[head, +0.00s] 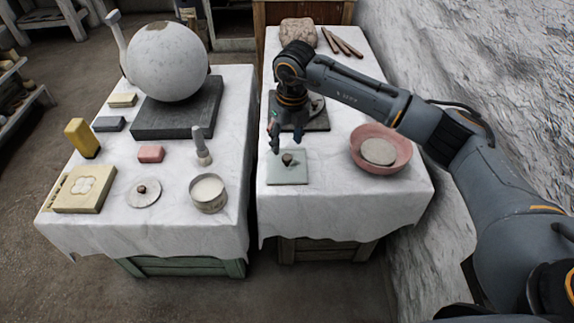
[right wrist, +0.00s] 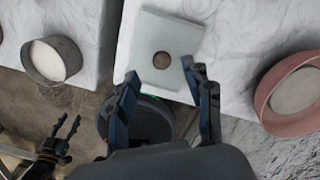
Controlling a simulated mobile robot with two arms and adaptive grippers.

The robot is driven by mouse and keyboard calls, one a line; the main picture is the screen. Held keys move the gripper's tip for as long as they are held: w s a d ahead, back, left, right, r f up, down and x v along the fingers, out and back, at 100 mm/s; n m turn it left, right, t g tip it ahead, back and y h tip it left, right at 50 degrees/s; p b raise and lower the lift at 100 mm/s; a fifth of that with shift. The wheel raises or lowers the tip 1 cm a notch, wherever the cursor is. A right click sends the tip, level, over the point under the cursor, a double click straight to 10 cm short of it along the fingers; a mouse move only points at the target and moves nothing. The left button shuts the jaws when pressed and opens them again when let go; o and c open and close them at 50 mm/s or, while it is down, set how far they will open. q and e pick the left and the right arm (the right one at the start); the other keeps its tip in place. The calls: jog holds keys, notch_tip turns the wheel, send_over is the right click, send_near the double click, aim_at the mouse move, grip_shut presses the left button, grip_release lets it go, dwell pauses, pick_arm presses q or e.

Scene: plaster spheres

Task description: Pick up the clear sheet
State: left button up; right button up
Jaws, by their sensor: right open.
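The clear sheet (head: 298,177) is a pale, see-through square lying on the white cloth near the front of the right-hand table. A small dark round knob (head: 287,159) stands at its middle. In the right wrist view the sheet (right wrist: 140,45) and its brown knob (right wrist: 161,60) show just beyond the fingertips. My right gripper (head: 287,144) is open and empty, pointing down above the back of the sheet, its fingers apart to either side of the knob. My left gripper (right wrist: 67,123) shows small at the lower left of the right wrist view, fingers apart and empty.
A pink bowl (head: 402,158) with a pale disc stands right of the sheet. A dark slab (head: 318,125) lies behind it. A gap parts this table from the left one, which holds a round tin (head: 208,205) and a large plaster sphere (head: 166,62). A rough wall stands at right.

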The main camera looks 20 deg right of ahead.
aim_at(287, 157)
notch_tip(287, 157, down, 7)
jog(key=shift+w+r+b, duration=0.1)
jog(key=shift+b, duration=0.35)
pick_arm(q)
jog(key=v, duration=0.3)
jog(key=shift+w+r, duration=0.2)
jog(key=shift+r, duration=0.25)
pick_arm(e)
grip_shut()
